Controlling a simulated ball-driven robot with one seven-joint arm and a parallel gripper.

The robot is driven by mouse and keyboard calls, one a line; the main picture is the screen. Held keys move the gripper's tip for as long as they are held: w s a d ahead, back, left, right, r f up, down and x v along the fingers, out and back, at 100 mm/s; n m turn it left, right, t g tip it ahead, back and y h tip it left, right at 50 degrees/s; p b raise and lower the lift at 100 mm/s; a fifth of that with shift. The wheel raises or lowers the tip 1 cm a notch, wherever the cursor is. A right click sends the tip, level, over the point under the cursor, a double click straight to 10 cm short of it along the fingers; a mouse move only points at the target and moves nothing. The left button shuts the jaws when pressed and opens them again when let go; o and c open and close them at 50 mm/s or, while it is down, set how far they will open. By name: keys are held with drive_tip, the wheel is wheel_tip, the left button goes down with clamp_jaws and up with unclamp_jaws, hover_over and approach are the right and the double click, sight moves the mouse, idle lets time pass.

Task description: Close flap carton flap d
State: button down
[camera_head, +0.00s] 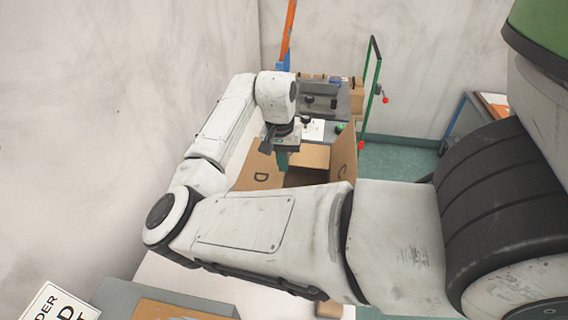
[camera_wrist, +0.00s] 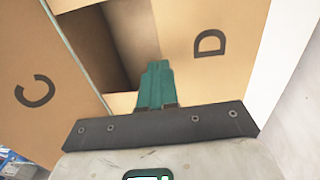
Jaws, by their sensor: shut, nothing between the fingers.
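The flap carton shows past my arm in the head view, with flap D (camera_head: 262,177) on its left side and flap C (camera_head: 343,155) standing up on its right side. In the wrist view flap D (camera_wrist: 212,72) lies to the right of my gripper and flap C (camera_wrist: 40,85) to the left. The dark carton opening (camera_wrist: 98,45) lies between them. My gripper (camera_wrist: 155,68) has its green fingers shut and empty, over the carton beside flap D. In the head view my gripper (camera_head: 282,160) points down. I cannot tell whether it touches the flap.
A bench with boxes and tools (camera_head: 320,95) stands behind the carton. A green frame with red knobs (camera_head: 374,90) rises at its right. A pale wall (camera_head: 100,120) is close on the left. A lettered sign (camera_head: 50,305) lies at the lower left.

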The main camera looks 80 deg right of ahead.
wheel_tip(320, 180, up, 11)
drive_tip(key=b, duration=0.2)
idle(0.3)
